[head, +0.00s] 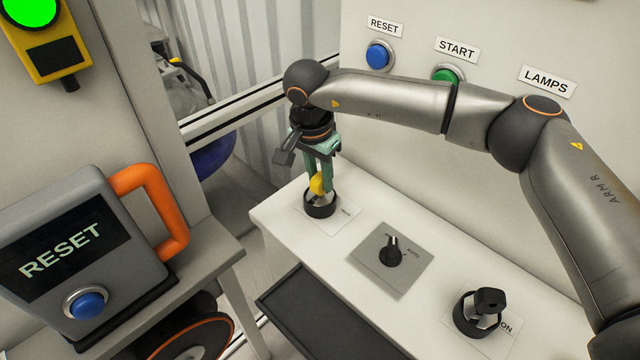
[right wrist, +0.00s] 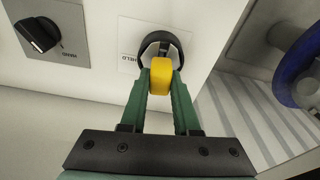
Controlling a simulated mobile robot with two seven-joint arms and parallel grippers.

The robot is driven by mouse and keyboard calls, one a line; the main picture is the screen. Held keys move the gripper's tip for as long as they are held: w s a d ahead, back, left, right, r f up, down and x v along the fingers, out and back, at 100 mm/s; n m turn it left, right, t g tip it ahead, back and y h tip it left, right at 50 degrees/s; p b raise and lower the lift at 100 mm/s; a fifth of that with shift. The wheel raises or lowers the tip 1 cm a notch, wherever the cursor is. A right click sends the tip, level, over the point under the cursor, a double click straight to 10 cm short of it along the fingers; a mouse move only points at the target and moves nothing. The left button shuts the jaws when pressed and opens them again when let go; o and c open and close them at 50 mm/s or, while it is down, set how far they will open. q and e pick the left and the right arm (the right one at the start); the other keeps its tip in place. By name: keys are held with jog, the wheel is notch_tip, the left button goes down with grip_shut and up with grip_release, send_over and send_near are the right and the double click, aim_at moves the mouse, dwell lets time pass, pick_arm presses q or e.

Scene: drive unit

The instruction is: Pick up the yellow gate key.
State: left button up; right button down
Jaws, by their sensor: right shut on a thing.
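The yellow gate key (head: 317,184) stands in a round black holder (head: 321,206) at the far left end of the white console top. My right gripper (head: 320,176) points down from above with its green fingers shut on the key. In the right wrist view the yellow key (right wrist: 161,76) sits between the two fingertips (right wrist: 160,88), and the black ring of the holder (right wrist: 160,45) shows just beyond it. I cannot tell whether the key's lower end is still seated in the holder. My left gripper is not in view.
A rotary switch (head: 391,252) and a second black holder with a black key (head: 487,302) stand on the console (head: 285,215). Blue RESET (head: 378,55) and green START (head: 446,76) buttons are on the wall behind. A grey RESET box (head: 80,255) with an orange handle stands at left.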

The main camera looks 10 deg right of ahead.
jog(key=shift+r, duration=0.1)
dwell(0.5)
jog(key=shift+r, duration=0.2)
notch_tip(320, 180, up, 2)
jog(key=shift+b, duration=0.6)
jog(key=s+a+r, duration=0.3)
jog(key=s+r, duration=0.3)
jog(key=r, duration=0.1)
jog(key=s+a+r+p, duration=0.1)
jog(key=s+a+r, duration=0.2)
jog(key=s+r, duration=0.3)
jog(key=shift+s+a+r, duration=0.15)
jog(key=shift+s+r, duration=0.1)
jog(key=shift+r, duration=1)
